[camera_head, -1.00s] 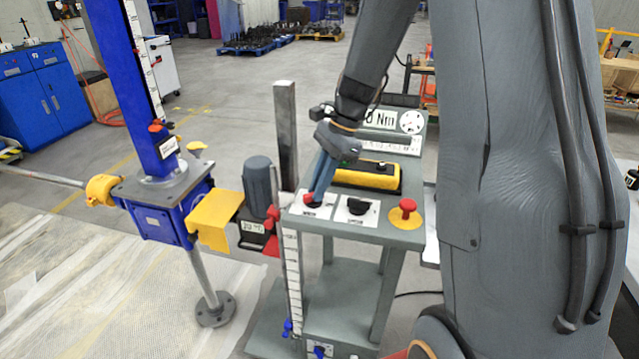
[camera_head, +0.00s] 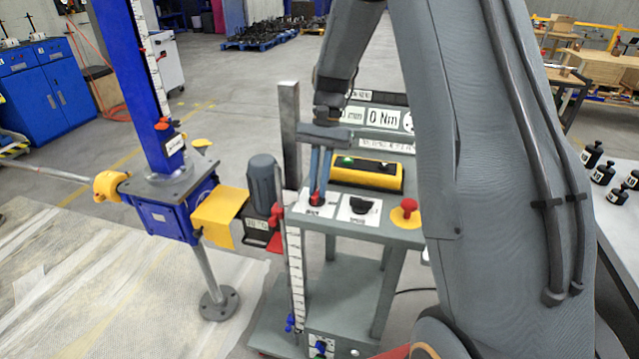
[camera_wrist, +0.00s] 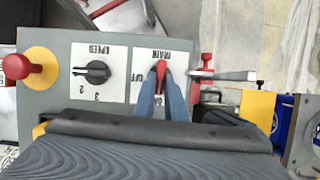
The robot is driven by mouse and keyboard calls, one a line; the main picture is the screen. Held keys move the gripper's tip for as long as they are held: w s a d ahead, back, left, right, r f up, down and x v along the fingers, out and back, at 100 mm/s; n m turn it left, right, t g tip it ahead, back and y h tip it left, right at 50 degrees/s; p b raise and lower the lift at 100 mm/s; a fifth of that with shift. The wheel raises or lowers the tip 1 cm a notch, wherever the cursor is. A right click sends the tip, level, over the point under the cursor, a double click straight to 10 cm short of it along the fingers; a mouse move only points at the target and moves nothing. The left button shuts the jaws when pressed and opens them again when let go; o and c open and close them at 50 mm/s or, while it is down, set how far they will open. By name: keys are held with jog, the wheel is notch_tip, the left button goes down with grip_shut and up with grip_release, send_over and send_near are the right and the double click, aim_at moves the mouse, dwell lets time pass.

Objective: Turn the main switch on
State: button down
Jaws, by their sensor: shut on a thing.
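The main switch is a red knob (camera_head: 317,199) on a white plate on the grey control stand. It also shows in the wrist view (camera_wrist: 161,67), on the plate marked MAIN (camera_wrist: 174,55). My gripper (camera_head: 319,188) comes down from above with its blue fingers on the knob. In the wrist view my gripper (camera_wrist: 162,84) is shut on the red knob, one finger on each side. The knob's long side runs roughly up and down in that view. The fingers partly cover the OFF and ON marks, so I cannot tell which one the knob points to.
The black speed knob (camera_head: 360,205) and a red stop button (camera_head: 405,211) on yellow stand to the right. A yellow box (camera_head: 366,174) with a green button and a display (camera_head: 381,117) reading 0 Nm lie behind. A blue screw jack (camera_head: 172,208) stands left.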

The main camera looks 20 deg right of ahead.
jog(key=shift+n, duration=0.4)
jog(key=c, duration=1.8)
grip_release()
jog(key=b+v, duration=0.2)
jog(key=v, duration=0.6)
jog(key=shift+a+b, duration=0.2)
jog(key=shift+b, duration=0.15)
jog(key=shift+f, duration=0.1)
jog(key=s+a+f+n+t+h+b, duration=0.1)
jog(key=s+f+n+t, duration=0.1)
jog(key=s+f, duration=0.3)
jog(key=s+a+f+n+t+h+b, duration=0.1)
jog(key=s+a+f+n+t, duration=0.1)
jog(key=s, duration=1.2)
jog(key=shift+f+n+t+h+b, duration=0.45)
jog(key=shift+f+n, duration=0.85)
jog(key=shift+f, duration=0.55)
